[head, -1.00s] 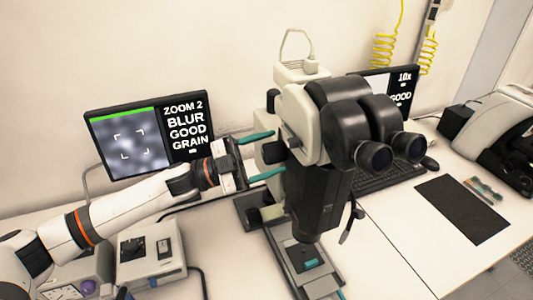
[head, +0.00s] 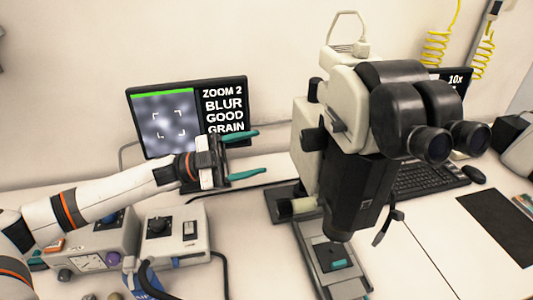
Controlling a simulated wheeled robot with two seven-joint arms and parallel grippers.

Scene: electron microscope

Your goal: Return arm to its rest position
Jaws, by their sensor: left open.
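My left gripper (head: 253,155) is open and empty, its two teal fingers pointing right. It is in front of the lower right part of the left monitor (head: 165,125). A gap separates its fingertips from the microscope (head: 345,185), which stands to the right with black eyepieces and a pale body. A small teal piece (head: 340,264) lies on the microscope's stage. The left monitor reads ZOOM 2, BLUR, GOOD, GRAIN beside a blurred grey picture. My right gripper is not in view.
Below my left arm are control boxes with knobs (head: 174,237) and a dark cable. A keyboard (head: 425,179), a mouse (head: 474,174) and a dark mat (head: 497,222) lie right of the microscope. Bare tabletop shows between the boxes and the microscope.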

